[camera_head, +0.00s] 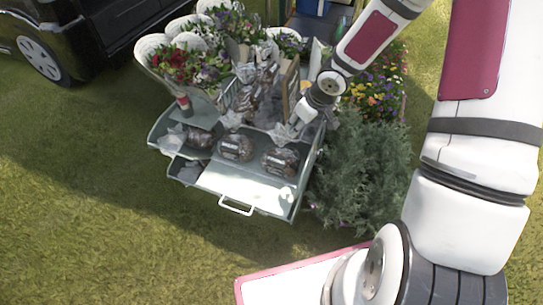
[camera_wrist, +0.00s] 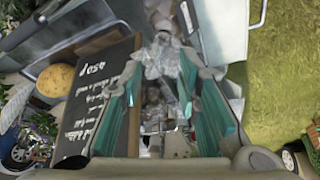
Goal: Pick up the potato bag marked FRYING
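Three clear bags of brown potatoes with dark labels lie in a row on the front of the grey cart: a left bag (camera_head: 199,138), a middle bag (camera_head: 236,148) and a right bag (camera_head: 281,160). More clear bags (camera_head: 246,98) are piled behind them. The label words are too small to read, so I cannot tell which is marked FRYING. My gripper (camera_wrist: 163,62) is open, its teal fingers apart, with crumpled clear plastic (camera_wrist: 160,52) visible between and beyond them. In the head view my gripper is small and unclear near the cart's right side, behind the right bag.
The grey cart (camera_head: 245,188) has a white front handle. A chalkboard (camera_wrist: 92,100) stands close left of my fingers in the wrist view. Flower bunches (camera_head: 185,65) stand at the cart's back left. A green bush (camera_head: 362,165) borders its right side. Grass lies open in front.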

